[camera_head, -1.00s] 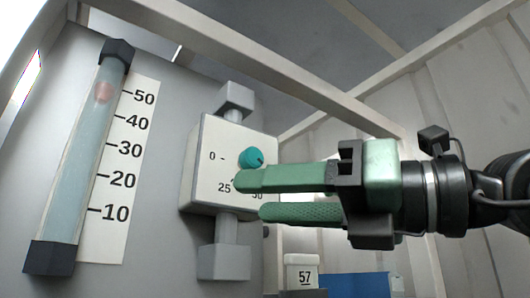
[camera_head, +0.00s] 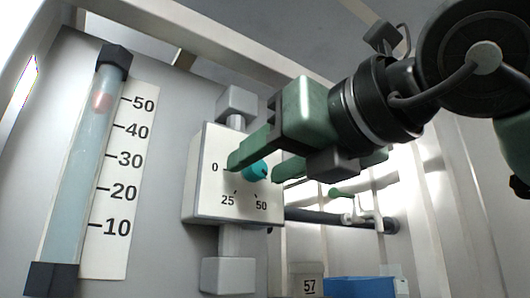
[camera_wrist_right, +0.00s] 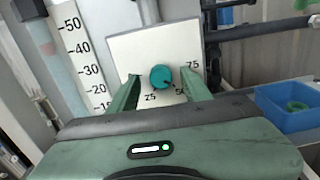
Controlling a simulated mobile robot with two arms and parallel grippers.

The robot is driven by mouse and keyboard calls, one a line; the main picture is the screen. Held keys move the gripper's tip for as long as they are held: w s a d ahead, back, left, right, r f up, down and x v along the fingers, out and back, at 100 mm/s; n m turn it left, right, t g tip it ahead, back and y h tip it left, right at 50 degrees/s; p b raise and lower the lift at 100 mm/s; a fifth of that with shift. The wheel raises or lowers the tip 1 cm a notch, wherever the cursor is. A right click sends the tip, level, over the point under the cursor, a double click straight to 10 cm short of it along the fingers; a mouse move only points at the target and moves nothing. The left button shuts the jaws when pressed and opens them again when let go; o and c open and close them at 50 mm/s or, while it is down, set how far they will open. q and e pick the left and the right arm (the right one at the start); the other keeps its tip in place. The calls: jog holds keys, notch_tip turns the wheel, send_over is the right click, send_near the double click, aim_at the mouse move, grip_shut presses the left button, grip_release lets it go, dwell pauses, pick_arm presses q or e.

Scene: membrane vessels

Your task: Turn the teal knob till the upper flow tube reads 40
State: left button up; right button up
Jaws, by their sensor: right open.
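The teal knob (camera_head: 255,170) sits on a white dial plate (camera_head: 208,192) marked 0, 25, 50; 75 also shows in the right wrist view. A dark mark on the knob (camera_wrist_right: 160,77) points to the lower right. My right gripper (camera_head: 254,167) is open, with one finger on each side of the knob; gaps show between fingers and knob in the wrist view. The flow tube (camera_head: 77,190) stands at the left, with a reddish float (camera_head: 101,102) level with about 50 on its scale (camera_head: 120,190). My left gripper is not in view.
Grey pipe blocks (camera_head: 228,274) hold the dial plate above and below. A blue bin (camera_head: 360,287) and a box labelled 57 (camera_head: 307,284) stand low at the right. A dark horizontal pipe (camera_head: 325,216) runs right of the plate.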

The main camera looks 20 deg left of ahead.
jog(key=shift+w+a, duration=0.1)
jog(key=shift+w, duration=0.1)
grip_shut()
jog(key=shift+f+m+b, duration=0.3)
jog(key=shift+m+b, duration=0.3)
jog(key=shift+b, duration=0.4)
jog(key=shift+m+b, duration=0.4)
jog(key=shift+r+m, duration=0.3)
jog(key=shift+m, duration=0.1)
grip_release()
